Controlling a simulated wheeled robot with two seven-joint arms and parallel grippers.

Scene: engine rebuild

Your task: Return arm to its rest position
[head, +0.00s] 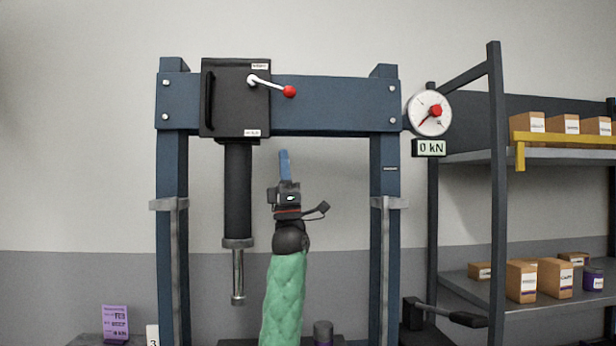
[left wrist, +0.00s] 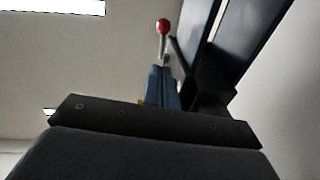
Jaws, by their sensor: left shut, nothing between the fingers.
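My left gripper (head: 284,165) is raised in front of the blue press frame (head: 330,104), its blue fingers pointing up and shut with nothing between them. My left arm is in a green quilted sleeve below it. The gripper is right of the black press cylinder and below the red-knobbed lever (head: 289,91). My right gripper is not in view.
The press cylinder (head: 238,190) hangs left of my gripper. A gauge (head: 429,113) and a 0 kN display (head: 428,148) are at the right post. Shelves with boxes (head: 521,281) stand at right. A dark handle (head: 446,313) juts out low between press and shelves.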

